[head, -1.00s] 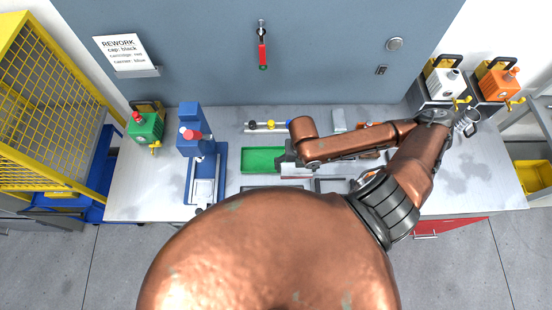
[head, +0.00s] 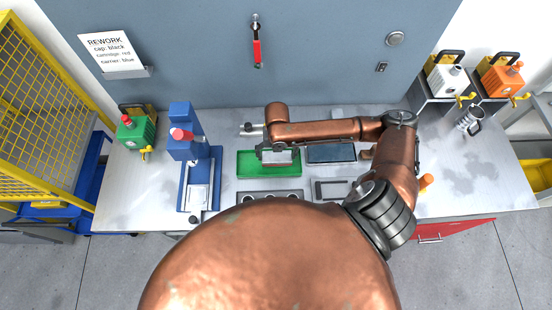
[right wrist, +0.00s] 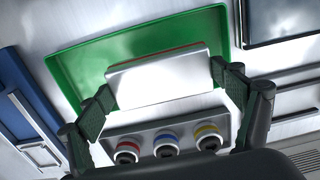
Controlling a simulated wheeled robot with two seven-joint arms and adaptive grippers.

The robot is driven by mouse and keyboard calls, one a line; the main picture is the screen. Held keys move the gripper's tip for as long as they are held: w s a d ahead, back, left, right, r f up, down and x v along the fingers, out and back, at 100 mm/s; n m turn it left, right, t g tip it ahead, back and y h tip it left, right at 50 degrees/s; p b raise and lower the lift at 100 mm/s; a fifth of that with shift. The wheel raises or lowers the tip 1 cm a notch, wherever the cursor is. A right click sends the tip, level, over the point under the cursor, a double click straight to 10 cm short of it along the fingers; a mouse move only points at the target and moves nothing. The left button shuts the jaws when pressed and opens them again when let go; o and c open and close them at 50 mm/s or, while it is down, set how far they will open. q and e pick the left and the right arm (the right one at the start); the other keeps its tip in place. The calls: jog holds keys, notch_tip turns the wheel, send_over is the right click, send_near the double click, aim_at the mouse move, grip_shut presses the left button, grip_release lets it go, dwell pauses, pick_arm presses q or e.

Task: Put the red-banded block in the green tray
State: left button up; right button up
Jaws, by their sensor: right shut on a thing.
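The green tray (head: 247,170) lies flat on the bench, and it fills much of the upper part of the right wrist view (right wrist: 72,70). My right gripper (head: 278,156) is over the tray. In the right wrist view its two dark green fingers are shut on the pale red-banded block (right wrist: 160,80). A thin red line shows along the block's far edge. The block overlaps the tray in the picture; whether it touches the tray floor cannot be told. My left gripper is not in view.
A grey fixture with red, blue and yellow rings (right wrist: 164,144) lies on the near side of the tray. A dark blue-grey tray (head: 331,153) is to the right. A blue press (head: 184,150) stands to the left, with a green container (head: 136,131) beyond it.

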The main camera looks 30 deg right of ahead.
aim_at(276, 155)
jog(key=shift+w+f, duration=0.25)
jog(key=shift+f, duration=1.5)
jog(key=shift+f, duration=0.15)
jog(key=o, duration=1.5)
notch_tip(276, 155, up, 12)
jog(key=shift+r, duration=0.1)
